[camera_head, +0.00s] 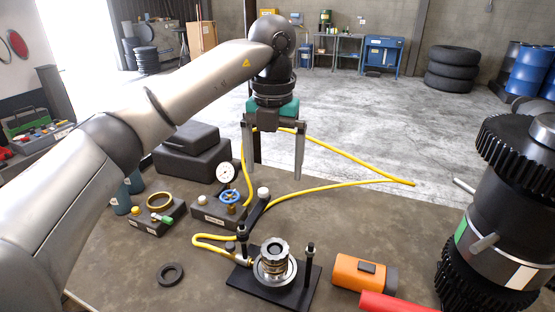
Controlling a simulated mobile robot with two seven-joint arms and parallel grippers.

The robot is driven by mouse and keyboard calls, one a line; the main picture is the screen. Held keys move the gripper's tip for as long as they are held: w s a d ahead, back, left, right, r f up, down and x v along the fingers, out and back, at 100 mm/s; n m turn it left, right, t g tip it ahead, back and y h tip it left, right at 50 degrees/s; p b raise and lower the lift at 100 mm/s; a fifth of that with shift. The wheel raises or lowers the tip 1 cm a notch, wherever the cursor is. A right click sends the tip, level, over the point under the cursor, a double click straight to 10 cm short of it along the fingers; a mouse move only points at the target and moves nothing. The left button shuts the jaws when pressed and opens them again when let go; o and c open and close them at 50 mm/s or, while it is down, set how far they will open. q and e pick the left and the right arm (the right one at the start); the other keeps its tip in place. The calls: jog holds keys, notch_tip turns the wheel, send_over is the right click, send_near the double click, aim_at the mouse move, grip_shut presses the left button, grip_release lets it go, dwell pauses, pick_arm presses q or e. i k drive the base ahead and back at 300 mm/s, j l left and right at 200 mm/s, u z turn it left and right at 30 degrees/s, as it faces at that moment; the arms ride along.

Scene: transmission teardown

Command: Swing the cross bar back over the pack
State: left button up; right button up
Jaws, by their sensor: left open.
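The pack (274,268) is a short stack of metal rings standing on a black base plate (248,282) between two upright posts. The cross bar (254,213) is a dark bar with a white knob (263,192) at its far end. It points away from the left post (242,240) toward the back, clear of the pack's top. The right post (310,262) stands free. My left gripper (273,172) is open and empty, pointing down behind and above the bar, its fingers apart. It does not appear to touch the bar. My right gripper is out of view.
A yellow hose (340,188) loops across the bench. A gauge block with a blue valve wheel (229,196) stands left of the bar. An orange tool (362,274) and red handle (392,302) lie right of the plate. A large toothed drum (497,225) fills the right side.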

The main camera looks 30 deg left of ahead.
aim_at(252, 219)
jog(key=k, duration=1.5)
